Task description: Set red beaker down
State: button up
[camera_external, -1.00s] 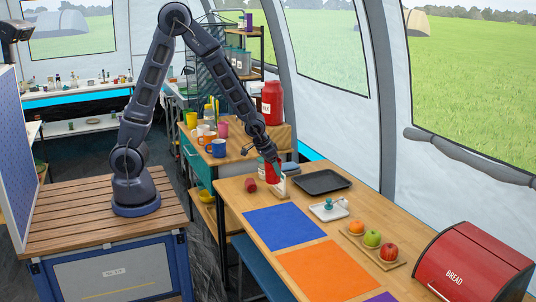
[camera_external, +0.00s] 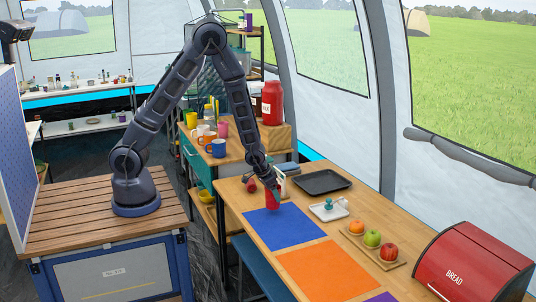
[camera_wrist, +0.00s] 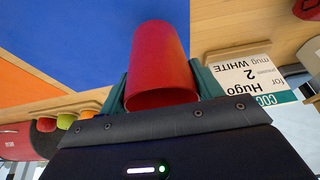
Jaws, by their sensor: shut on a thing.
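The red beaker (camera_external: 272,203) is held in my gripper (camera_external: 272,188) near the far edge of the blue mat (camera_external: 286,231). In the wrist view the beaker (camera_wrist: 158,58) sits between the two green fingers (camera_wrist: 160,88), which are shut on it, and its open mouth faces the camera. There it overlaps the border between the blue mat (camera_wrist: 75,35) and bare wood. I cannot tell whether its base touches the table.
A second red cylinder (camera_external: 250,184) lies left of the gripper. A black tray (camera_external: 323,181), a small white tray (camera_external: 326,211) and a fruit board (camera_external: 392,264) are to the right. The orange mat (camera_external: 326,270) and red bread bin (camera_external: 470,265) are nearer. The blue and orange mats look clear.

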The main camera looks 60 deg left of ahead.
jog(key=shift+f, duration=1.4)
jog(key=shift+f, duration=0.15)
jog(key=o, duration=1)
jog(key=v, duration=1.2)
notch_tip(320, 180, up, 11)
send_over(273, 198)
jog(key=s+a, duration=0.6)
jog(key=s, duration=0.1)
jog(key=s+a+r, duration=0.3)
jog(key=s+r, duration=0.3)
jog(key=r, duration=0.4)
jog(key=s+a+r, duration=0.1)
jog(key=s+r, duration=0.4)
jog(key=s, duration=0.4)
jog(key=s+a+r, duration=0.2)
jog(key=s+r, duration=0.4)
jog(key=s, duration=0.3)
